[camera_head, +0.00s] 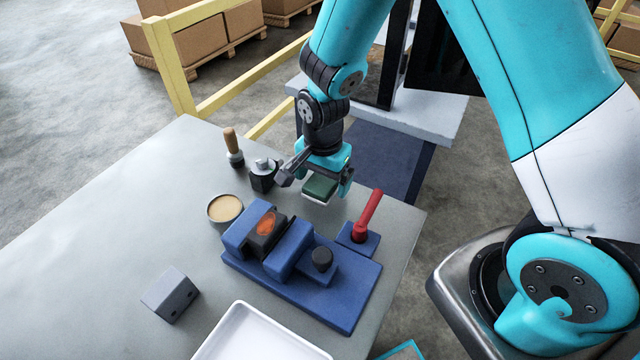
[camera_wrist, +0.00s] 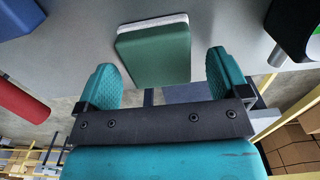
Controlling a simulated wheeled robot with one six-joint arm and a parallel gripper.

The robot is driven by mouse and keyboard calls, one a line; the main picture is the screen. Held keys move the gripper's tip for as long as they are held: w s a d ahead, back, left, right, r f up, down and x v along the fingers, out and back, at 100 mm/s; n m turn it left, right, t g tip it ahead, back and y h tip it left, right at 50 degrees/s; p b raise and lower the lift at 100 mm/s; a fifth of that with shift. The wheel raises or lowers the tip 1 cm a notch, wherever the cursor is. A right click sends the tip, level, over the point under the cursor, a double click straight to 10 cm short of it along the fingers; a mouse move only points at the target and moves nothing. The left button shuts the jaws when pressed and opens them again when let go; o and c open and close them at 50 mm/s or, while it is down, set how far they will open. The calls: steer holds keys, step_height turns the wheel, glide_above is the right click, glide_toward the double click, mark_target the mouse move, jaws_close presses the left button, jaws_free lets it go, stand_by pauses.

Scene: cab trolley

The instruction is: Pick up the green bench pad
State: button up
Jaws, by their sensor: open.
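The green bench pad (camera_head: 320,187) is a small green block with a white layer on its underside. It lies on the grey table near the far edge, partly hidden by my gripper in the head view. My gripper (camera_head: 318,182) is open above and around it in the head view. In the wrist view the pad (camera_wrist: 153,52) shows ahead of and between the two teal fingertips (camera_wrist: 160,75), with a gap on each side. No contact between fingers and pad is visible.
A blue vise-like fixture (camera_head: 345,305) with a red lever (camera_head: 369,213) stands just nearer. A black fitting (camera_head: 262,177), a wooden-handled tool (camera_head: 232,147) and a round tin (camera_head: 225,209) stand left. A grey block (camera_head: 170,294) and white tray (camera_head: 243,316) lie nearer.

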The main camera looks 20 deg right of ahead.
mark_target(323, 180)
steer(key=shift+f, duration=0.55)
steer(key=c, duration=1)
steer(key=shift+r, duration=0.15)
step_height(323, 180, up, 20)
steer(key=shift+f+b, duration=0.1)
steer(key=shift+b, duration=0.4)
